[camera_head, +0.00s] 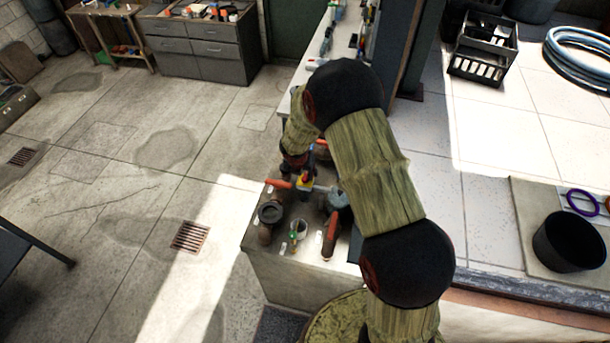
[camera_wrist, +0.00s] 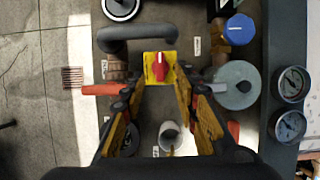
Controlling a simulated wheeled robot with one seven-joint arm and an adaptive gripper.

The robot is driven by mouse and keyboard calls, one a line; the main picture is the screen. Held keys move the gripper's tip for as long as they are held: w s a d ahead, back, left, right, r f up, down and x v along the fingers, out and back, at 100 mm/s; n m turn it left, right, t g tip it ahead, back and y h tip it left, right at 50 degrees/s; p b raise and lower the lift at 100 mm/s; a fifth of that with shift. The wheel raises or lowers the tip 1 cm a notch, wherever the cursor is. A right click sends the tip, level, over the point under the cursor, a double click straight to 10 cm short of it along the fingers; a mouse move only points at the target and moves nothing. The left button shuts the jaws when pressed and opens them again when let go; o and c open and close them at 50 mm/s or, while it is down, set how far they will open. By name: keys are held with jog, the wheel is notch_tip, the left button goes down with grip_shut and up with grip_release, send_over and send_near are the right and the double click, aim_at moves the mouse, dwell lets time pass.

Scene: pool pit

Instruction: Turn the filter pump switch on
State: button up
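The filter pump switch is a red knob on a square yellow plate; in the wrist view the switch (camera_wrist: 159,66) sits at the upper middle. The red knob stands roughly upright in that picture. My gripper (camera_wrist: 160,84) is open, with one finger on each side below the switch and nothing between them. The fingertips lie close to the plate's lower edge; I cannot tell whether they touch it. In the head view the switch (camera_head: 306,181) shows as a small yellow and red spot beside my arm, and my gripper is mostly hidden by the arm.
A dark curved pipe (camera_wrist: 138,34) lies just above the switch. A red lever handle (camera_wrist: 100,90) is at left, a grey round housing (camera_wrist: 237,84) at right. A blue knob (camera_wrist: 239,28) and two gauges (camera_wrist: 291,83) are farther right.

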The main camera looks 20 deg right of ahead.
aim_at(305, 176)
jog(key=x, duration=0.5)
jog(key=shift+w+f, duration=0.1)
jog(key=c, duration=0.3)
jog(key=c, duration=0.4)
grip_shut()
